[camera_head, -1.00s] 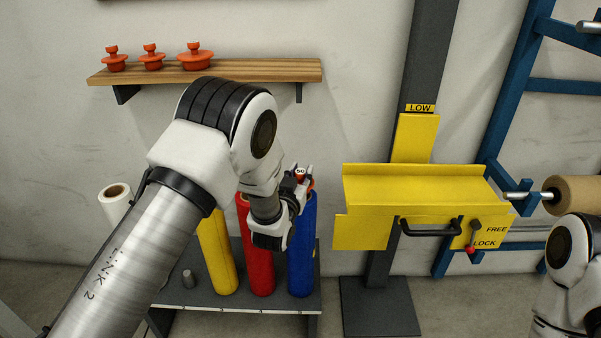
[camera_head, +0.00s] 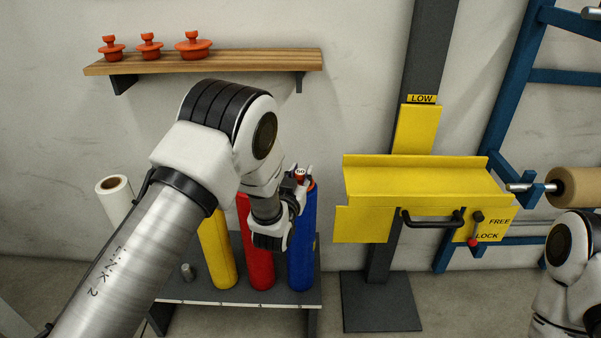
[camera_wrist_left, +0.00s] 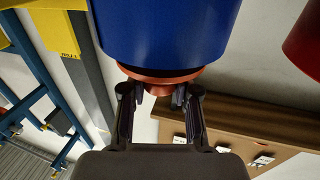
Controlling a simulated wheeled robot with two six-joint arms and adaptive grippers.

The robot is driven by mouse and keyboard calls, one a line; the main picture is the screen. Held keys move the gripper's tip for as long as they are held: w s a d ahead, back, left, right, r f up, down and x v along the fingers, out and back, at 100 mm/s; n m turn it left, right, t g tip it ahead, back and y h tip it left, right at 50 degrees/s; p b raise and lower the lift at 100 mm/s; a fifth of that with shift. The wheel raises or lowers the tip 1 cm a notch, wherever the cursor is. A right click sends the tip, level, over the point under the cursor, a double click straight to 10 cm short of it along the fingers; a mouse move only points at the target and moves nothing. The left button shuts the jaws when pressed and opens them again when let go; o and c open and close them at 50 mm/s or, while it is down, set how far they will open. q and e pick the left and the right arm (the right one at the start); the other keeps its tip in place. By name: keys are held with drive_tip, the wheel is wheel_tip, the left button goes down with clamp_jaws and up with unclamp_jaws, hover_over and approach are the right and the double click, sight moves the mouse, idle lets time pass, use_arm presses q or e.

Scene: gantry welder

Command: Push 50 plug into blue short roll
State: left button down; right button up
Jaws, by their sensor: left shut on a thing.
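The blue short roll (camera_head: 303,245) stands upright at the right end of the grey rack, partly hidden by my left arm. The orange 50 plug (camera_head: 300,174) is at its top end. In the left wrist view the blue roll (camera_wrist_left: 165,35) fills the top, and the plug's orange flange (camera_wrist_left: 160,75) lies against its end. I cannot tell how deep the plug sits. My left gripper (camera_head: 303,171) is shut on the plug's knob; its fingers also show in the left wrist view (camera_wrist_left: 158,92). My right gripper is out of view.
A red roll (camera_head: 261,265) and a yellow roll (camera_head: 219,255) stand left of the blue one on the rack (camera_head: 240,296). A white roll (camera_head: 115,187) is further left. Orange plugs (camera_head: 193,45) sit on the wooden shelf (camera_head: 260,60).

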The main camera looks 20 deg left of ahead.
use_arm(q)
drive_tip(key=shift+f, duration=0.35)
drive_tip(key=c, duration=0.8)
unclamp_jaws()
drive_tip(key=s, duration=1.2)
drive_tip(key=s+a+f+n+g, duration=0.15)
drive_tip(key=s+f+g, duration=0.25)
drive_tip(key=s+f, duration=0.4)
drive_tip(key=s+a+f+g, duration=0.25)
drive_tip(key=s+f, duration=0.25)
drive_tip(key=f, duration=0.4)
drive_tip(key=s+a+f+g, duration=0.2)
drive_tip(key=s+f+g, duration=0.3)
drive_tip(key=s+f, duration=0.3)
drive_tip(key=s+d+f+m+g, duration=0.1)
drive_tip(key=s+f+g, duration=0.15)
drive_tip(key=s, duration=0.35)
drive_tip(key=s+f+g, duration=0.1)
drive_tip(key=s+g, duration=0.2)
drive_tip(key=s, duration=0.3)
drive_tip(key=shift+g, duration=0.5)
drive_tip(key=r+p, duration=1.6)
drive_tip(key=shift+s+d+r, duration=0.1)
drive_tip(key=shift+s+d, duration=0.15)
